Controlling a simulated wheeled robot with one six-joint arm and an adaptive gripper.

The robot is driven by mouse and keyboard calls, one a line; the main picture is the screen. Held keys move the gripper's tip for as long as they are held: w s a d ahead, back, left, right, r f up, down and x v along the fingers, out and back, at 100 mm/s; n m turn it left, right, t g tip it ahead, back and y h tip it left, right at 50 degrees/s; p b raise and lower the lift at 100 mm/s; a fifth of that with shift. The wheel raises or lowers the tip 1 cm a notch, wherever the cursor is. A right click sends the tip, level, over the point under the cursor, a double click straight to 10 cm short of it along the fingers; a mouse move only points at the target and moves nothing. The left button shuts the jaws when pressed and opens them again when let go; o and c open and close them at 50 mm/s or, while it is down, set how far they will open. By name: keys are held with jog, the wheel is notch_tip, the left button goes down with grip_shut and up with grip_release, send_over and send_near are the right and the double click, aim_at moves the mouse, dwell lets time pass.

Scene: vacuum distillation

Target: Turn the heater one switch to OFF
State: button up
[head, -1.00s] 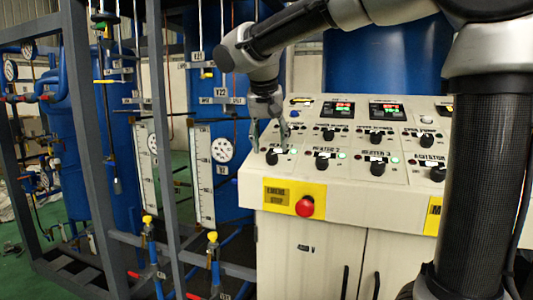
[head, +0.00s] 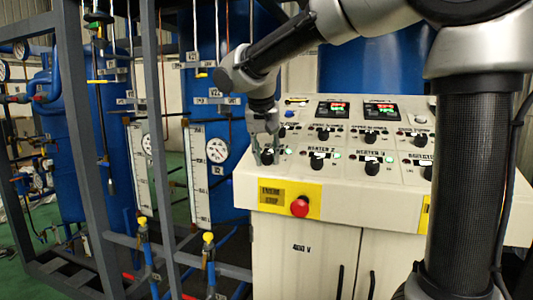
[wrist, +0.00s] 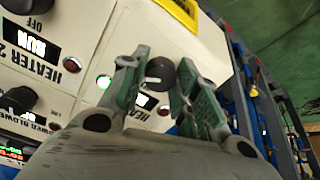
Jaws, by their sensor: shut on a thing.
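The heater one switch is a round black knob (head: 266,157) at the left end of the panel's lower row. In the wrist view the same knob (wrist: 160,72) sits between my two green-padded fingers. My gripper (head: 264,150) reaches down to it from above and is shut on it, one finger on either side. In the wrist view my gripper (wrist: 162,66) covers much of the knob's label, so its OFF and RUN marks cannot be read. A lit display patch shows partly behind the left finger.
The heater 2 knob (head: 317,163) is just to the right, and the heater 3 knob (head: 371,168) beyond it. A red emergency stop button (head: 300,207) is on the front face below. A blue tank and grey frame (head: 103,200) stand to the left.

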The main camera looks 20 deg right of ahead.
jog(key=shift+n, duration=0.4)
jog(key=n, duration=0.5)
jog(key=shift+n, duration=0.3)
jog(key=n, duration=0.5)
jog(key=shift+w+g, duration=0.1)
jog(key=shift+g, duration=0.2)
jog(key=shift+n, duration=0.4)
jog(key=o, duration=1)
jog(key=v, duration=1.2)
jog(key=shift+d, duration=0.15)
